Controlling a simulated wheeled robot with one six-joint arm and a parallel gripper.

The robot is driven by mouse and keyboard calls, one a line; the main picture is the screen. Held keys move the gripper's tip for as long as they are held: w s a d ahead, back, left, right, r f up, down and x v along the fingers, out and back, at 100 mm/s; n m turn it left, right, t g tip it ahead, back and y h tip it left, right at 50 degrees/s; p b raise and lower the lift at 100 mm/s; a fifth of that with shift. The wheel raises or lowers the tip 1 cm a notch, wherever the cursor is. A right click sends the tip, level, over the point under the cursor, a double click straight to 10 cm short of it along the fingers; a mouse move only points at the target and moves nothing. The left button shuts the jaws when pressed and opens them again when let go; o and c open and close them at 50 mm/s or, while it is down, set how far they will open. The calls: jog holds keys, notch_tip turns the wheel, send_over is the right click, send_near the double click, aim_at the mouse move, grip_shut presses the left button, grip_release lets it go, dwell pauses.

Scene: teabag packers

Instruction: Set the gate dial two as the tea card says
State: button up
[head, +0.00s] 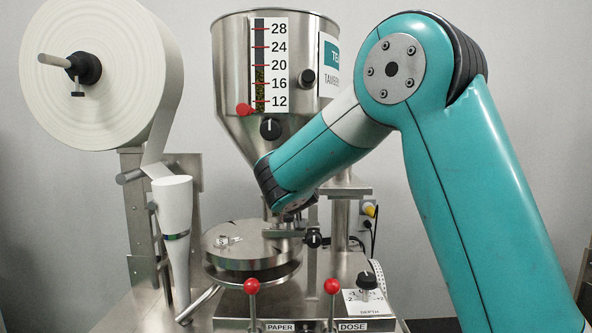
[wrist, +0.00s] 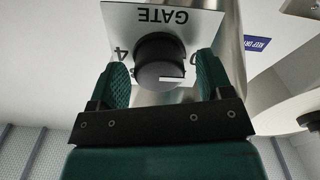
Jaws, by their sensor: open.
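In the wrist view, the gate dial is a black round knob (wrist: 160,58) on a white plate (wrist: 122,18) marked GATE, seen upside down. A short white line shows on the knob's face. A 4 shows at its left and a partly hidden 0 at its right; the setting cannot be read surely. My gripper (wrist: 163,76) is open, one green finger on each side of the knob, with gaps visible. In the head view my arm hides the gripper and this dial. A card with a teal top (head: 329,56) hangs on the hopper, its text mostly cut off by my arm.
The steel hopper (head: 229,70) bears a level scale (head: 270,62) and other black knobs. A paper roll (head: 105,110) stands at the left. Below are a round steel head (head: 250,246), two red-tipped levers marked PAPER and DOSE, and a depth dial (head: 367,281).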

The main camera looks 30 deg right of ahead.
jog(key=shift+c, duration=0.3)
jog(key=c, duration=0.9)
jog(key=shift+o, duration=0.2)
jog(key=shift+f+b, duration=0.1)
jog(key=shift+b, duration=0.4)
jog(key=shift+s+d+m+b, duration=0.1)
jog(key=shift+m+b, duration=4.35)
jog(key=shift+b, duration=2.3)
jog(key=shift+s+d+m+b, duration=0.1)
jog(key=shift+m+b, duration=4.35)
jog(key=shift+b, duration=2.3)
